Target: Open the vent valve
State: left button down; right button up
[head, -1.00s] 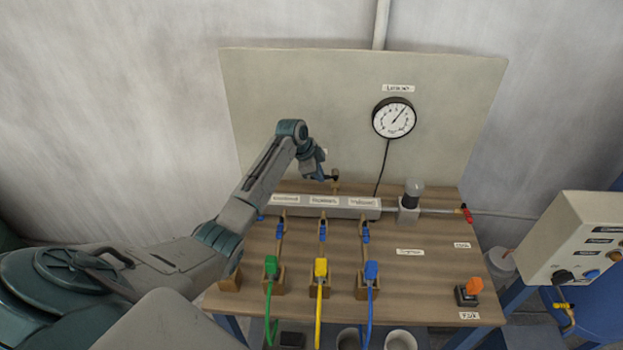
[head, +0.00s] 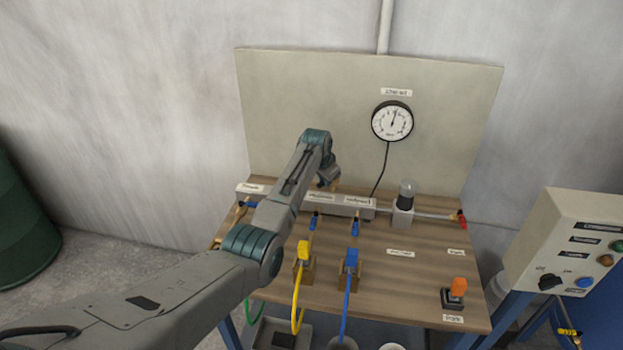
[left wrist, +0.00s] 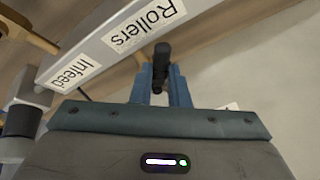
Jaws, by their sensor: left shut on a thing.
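The valve with the black handle (left wrist: 162,60) stands just behind the grey manifold bar (head: 355,202). My left gripper (left wrist: 163,80) is shut on this black handle, one blue finger on either side of it. In the head view my left gripper (head: 331,182) reaches over the bar from behind; a bit of the brass valve (head: 337,186) shows beside it and the handle is hidden. The gauge (head: 392,121) on the back panel has its needle pointing nearly straight up. My right gripper is not in view.
Blue-handled valves (head: 355,228) hang along the bar's front, above a yellow plug (head: 303,250) and a blue plug (head: 351,258). A filter cup (head: 406,195), red lever (head: 462,220) and orange switch (head: 458,287) are to the right.

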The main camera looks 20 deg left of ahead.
pick_arm(q)
jog(key=shift+s+d+n+y+p, duration=0.15)
jog(key=shift+d+n+y+p, duration=0.3)
jog(key=shift+n, duration=0.45)
jog(key=shift+d+f+n+y, duration=0.1)
jog(key=shift+d+n+y, duration=0.25)
jog(key=shift+n, duration=0.55)
jog(key=shift+d+n+y+b, duration=0.3)
jog(key=shift+d+n+b, duration=0.2)
jog(key=shift+n, duration=0.2)
jog(key=shift+d+n+g+y+b, duration=0.3)
jog(key=shift+d+n+g+b, duration=0.15)
jog(key=shift+n, duration=0.55)
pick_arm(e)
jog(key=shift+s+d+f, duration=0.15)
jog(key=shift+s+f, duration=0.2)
pick_arm(q)
jog(key=c, duration=1.4)
grip_release()
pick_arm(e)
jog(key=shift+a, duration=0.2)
